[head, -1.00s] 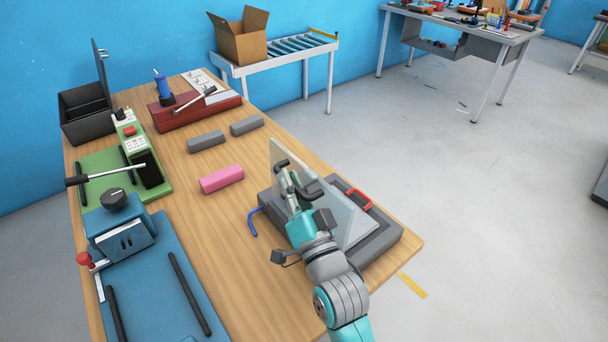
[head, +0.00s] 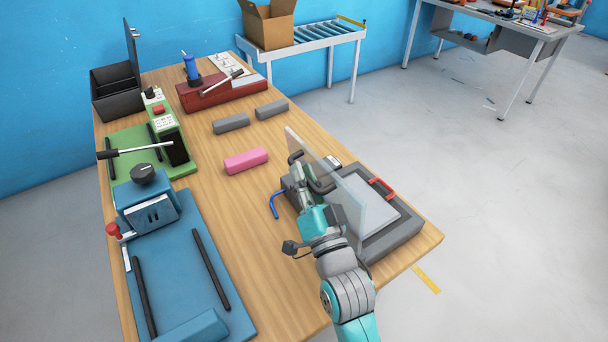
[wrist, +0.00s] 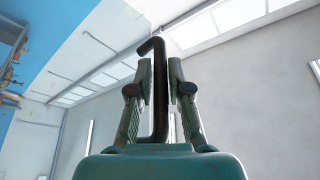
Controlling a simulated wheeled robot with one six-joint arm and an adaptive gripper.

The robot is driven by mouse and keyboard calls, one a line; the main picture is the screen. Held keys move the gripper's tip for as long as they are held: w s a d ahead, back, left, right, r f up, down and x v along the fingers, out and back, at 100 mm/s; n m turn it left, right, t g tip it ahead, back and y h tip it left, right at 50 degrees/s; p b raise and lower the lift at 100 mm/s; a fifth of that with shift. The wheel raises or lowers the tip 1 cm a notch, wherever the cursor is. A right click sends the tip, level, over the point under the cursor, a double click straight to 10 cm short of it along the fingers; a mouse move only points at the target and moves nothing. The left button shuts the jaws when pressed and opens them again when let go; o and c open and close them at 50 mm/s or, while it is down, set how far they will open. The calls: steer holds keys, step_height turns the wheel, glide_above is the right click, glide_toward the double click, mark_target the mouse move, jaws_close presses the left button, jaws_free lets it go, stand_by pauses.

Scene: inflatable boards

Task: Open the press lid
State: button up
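The press (head: 405,232) is a low dark grey box at the right front of the wooden table. Its clear lid (head: 345,190) stands steeply raised above the base, and a light inner plate (head: 385,215) shows beside it. My gripper (head: 304,182) is at the lid's left face. In the wrist view my gripper (wrist: 160,78) has its two fingers close on both sides of a dark bent bar, the lid handle (wrist: 159,115). The fingers look closed on it, though the exact contact is hard to see.
A red handle (head: 382,188) is on the press's right side. A blue hook (head: 274,204) lies left of it. A pink block (head: 246,160) and grey blocks (head: 231,123) lie further back. A blue fixture (head: 185,265) fills the left front.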

stand_by(0.3)
steer(key=v, duration=1.2)
steer(key=shift+f, duration=0.15)
steer(key=s+d+f+n+g+h, duration=0.1)
steer(key=s+d+f+h, duration=0.2)
steer(key=s+d+f, duration=0.55)
steer(key=s+d+f+g+h, duration=0.2)
steer(key=s+d+f+h, duration=0.3)
steer(key=s, duration=0.7)
steer(key=s+d+f+n+g, duration=0.1)
steer(key=s+d+f+g, duration=0.1)
steer(key=s, duration=0.8)
steer(key=shift+s+d+n, duration=0.3)
steer(key=shift+s+d, duration=0.05)
steer(key=shift+d, duration=0.25)
